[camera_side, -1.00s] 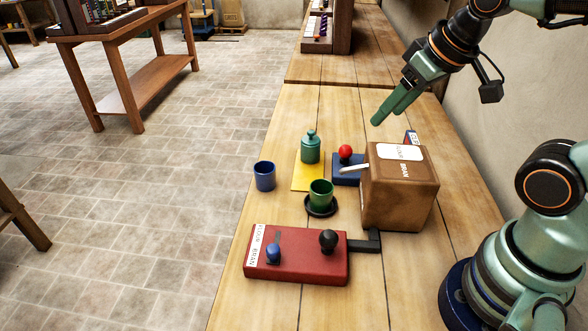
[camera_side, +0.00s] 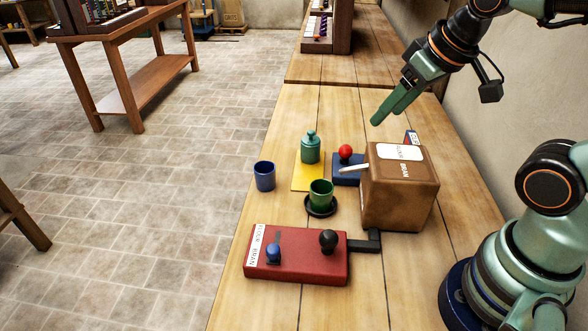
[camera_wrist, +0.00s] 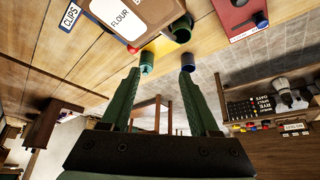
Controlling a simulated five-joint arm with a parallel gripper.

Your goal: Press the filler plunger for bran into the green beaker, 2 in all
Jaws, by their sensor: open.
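The green beaker (camera_side: 321,192) stands upright on a small black round base below the pale spout (camera_side: 354,168) of a brown filler box (camera_side: 398,205). The box carries the word BRAN and a white label. A red block (camera_side: 296,272) in front has a black round knob (camera_side: 328,240) and a blue knob (camera_side: 273,253), which sits nearer the BRAN end of its FLOUR/BRAN label. A red ball knob (camera_side: 345,152) sits on a blue base behind the spout. My gripper (camera_side: 378,118) is open and empty, up behind the box. The wrist view also shows the beaker (camera_wrist: 180,33) beyond my fingers.
A blue cup (camera_side: 264,176) stands left of the beaker. A teal lidded jar (camera_side: 310,148) stands on a yellow mat (camera_side: 301,184) behind the beaker. A blue box labelled CLIPS (camera_wrist: 62,10) shows in the wrist view.

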